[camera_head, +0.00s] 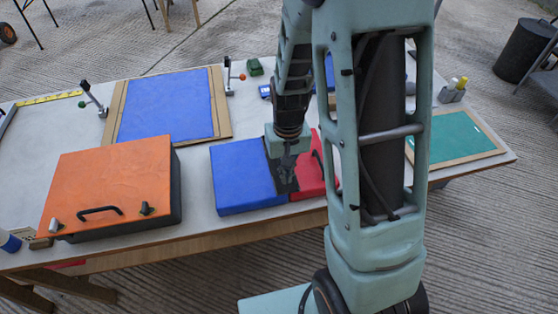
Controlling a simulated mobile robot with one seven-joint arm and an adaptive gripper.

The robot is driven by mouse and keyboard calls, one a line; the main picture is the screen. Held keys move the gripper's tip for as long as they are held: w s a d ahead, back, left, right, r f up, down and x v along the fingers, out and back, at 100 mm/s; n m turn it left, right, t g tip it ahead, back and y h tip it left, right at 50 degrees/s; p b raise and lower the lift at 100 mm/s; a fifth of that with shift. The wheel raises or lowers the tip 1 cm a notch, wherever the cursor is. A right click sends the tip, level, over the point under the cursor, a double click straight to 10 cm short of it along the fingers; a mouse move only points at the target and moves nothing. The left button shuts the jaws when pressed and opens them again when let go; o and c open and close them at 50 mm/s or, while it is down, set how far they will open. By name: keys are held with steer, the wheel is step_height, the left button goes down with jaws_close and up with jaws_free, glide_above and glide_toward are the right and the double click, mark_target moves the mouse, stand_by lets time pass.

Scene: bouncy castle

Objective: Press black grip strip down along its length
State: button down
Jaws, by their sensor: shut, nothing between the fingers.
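The black grip strip (282,182) lies between a blue padded block (241,178) and a red padded block (310,180) near the front of the table. My gripper (288,172) points down over the strip and its fingers are shut and empty. The fingertips are at or just above the strip; I cannot tell whether they touch it. My wrist hides the far end of the strip, and my arm hides part of the red block.
An orange case (108,183) with a black handle stands left on the white table (196,190). Behind it is a blue sheet on a wooden board (220,100) with clamps. A green panel (455,138) lies right. My arm link blocks the view right of the red block.

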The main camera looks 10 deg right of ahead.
steer(key=shift+f+b, duration=0.55)
steer(key=shift+f, duration=0.2)
steer(key=shift+r, duration=0.1)
steer(key=shift+r+p, duration=2.4)
steer(key=shift+r, duration=0.6)
